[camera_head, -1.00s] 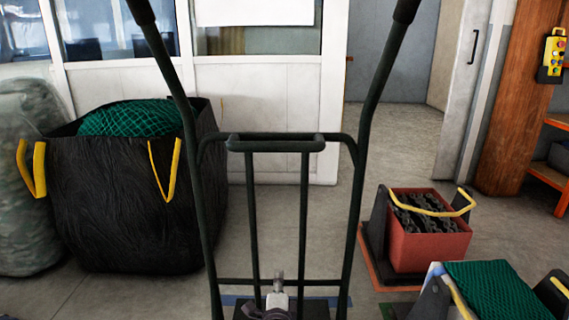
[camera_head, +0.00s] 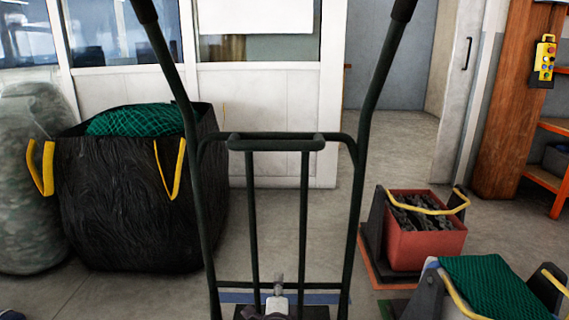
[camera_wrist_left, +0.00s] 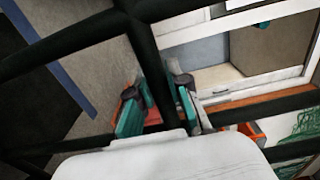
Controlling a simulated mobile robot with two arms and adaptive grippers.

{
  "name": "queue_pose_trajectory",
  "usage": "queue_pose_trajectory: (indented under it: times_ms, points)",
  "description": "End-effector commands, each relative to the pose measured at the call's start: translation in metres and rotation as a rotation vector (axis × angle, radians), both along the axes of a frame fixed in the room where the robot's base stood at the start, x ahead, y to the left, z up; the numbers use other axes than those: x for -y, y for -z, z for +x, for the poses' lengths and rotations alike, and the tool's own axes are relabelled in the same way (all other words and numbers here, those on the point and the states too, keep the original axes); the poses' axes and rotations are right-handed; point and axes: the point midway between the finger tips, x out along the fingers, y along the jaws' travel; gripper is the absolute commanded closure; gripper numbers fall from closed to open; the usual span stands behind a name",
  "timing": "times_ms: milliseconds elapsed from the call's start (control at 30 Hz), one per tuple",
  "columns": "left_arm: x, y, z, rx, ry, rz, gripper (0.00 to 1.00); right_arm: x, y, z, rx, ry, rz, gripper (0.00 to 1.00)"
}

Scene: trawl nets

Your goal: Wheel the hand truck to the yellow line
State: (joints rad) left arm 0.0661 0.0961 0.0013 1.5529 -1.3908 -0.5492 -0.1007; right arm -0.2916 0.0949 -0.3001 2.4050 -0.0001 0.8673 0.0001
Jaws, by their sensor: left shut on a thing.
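The hand truck (camera_head: 305,220) stands upright in front of me in the head view, a dark tubular frame with two long handles rising past the top edge. Something grey and metallic (camera_head: 278,295) shows low between its uprights, cut off by the bottom edge. In the left wrist view, my left gripper (camera_wrist_left: 160,105) is shut around a dark bar of the hand truck (camera_wrist_left: 95,40). My right gripper is not in view. I see no yellow line on the floor.
A large black bag (camera_head: 125,205) with green net stands at left. At right are a red crate (camera_head: 425,248), a green-topped bin (camera_head: 490,285) and an orange post (camera_head: 508,110). A blue floor stripe (camera_head: 325,298) runs behind the truck. Open floor leads to the doorway.

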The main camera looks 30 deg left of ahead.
Motion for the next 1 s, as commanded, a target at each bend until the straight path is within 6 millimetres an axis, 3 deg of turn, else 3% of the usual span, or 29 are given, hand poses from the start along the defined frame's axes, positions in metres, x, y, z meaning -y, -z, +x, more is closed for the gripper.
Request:
queue_pose_trajectory:
  times_ms: [300, 333, 533, 1000]
  points:
    - [-0.0039, -0.0045, 0.0005, 0.014, -0.009, 0.006, 1.0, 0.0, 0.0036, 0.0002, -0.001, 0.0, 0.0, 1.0]
    - [-0.0038, -0.0043, 0.0005, 0.014, -0.009, 0.006, 0.82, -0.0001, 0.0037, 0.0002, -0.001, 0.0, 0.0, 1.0]
    - [-0.002, -0.0015, 0.0003, 0.01, -0.005, 0.003, 0.5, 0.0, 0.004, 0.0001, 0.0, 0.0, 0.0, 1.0]
    - [0.0007, 0.0024, -0.0004, 0.005, 0.0, -0.002, 0.5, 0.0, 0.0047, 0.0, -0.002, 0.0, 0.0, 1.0]
